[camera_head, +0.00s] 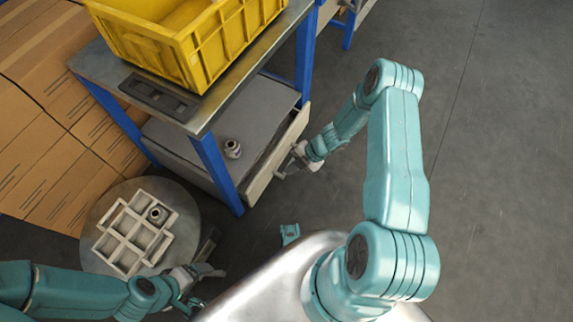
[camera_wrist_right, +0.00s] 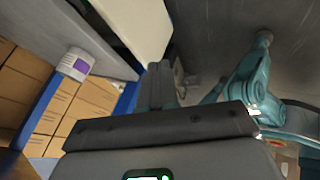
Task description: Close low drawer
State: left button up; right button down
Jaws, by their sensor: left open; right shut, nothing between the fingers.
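The low drawer shows its pale front panel (camera_head: 276,158) under the workbench. A narrow dark gap between the panel and the grey cabinet body shows in the head view, so the drawer stands partly out. The panel also shows in the right wrist view (camera_wrist_right: 137,24). My right gripper (camera_head: 288,165) is shut and empty, right at the outer face of the panel; I cannot tell if it touches. My left gripper (camera_head: 208,272) is open and empty, low in the head view, away from the drawer, near the round table.
A yellow crate (camera_head: 190,45) stands on the workbench. A small metal part (camera_head: 232,148) sits on the grey surface under it. A pale divided tray (camera_head: 125,235) lies on a round table (camera_head: 97,205) at left. Cardboard boxes (camera_head: 45,125) line the left. Floor at right is clear.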

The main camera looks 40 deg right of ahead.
pick_arm(q)
jog(key=shift+w+a+f+b, duration=0.15)
jog(key=shift+f+b, duration=0.65)
jog(key=shift+f, duration=0.1)
jog(key=shift+w+a+f+b, duration=0.15)
jog(key=shift+f+b, duration=0.65)
jog(key=shift+f, duration=0.05)
pick_arm(e)
jog(key=w+a+f, duration=0.5)
jog(key=shift+w+f, duration=0.3)
jog(key=shift+a, duration=0.15)
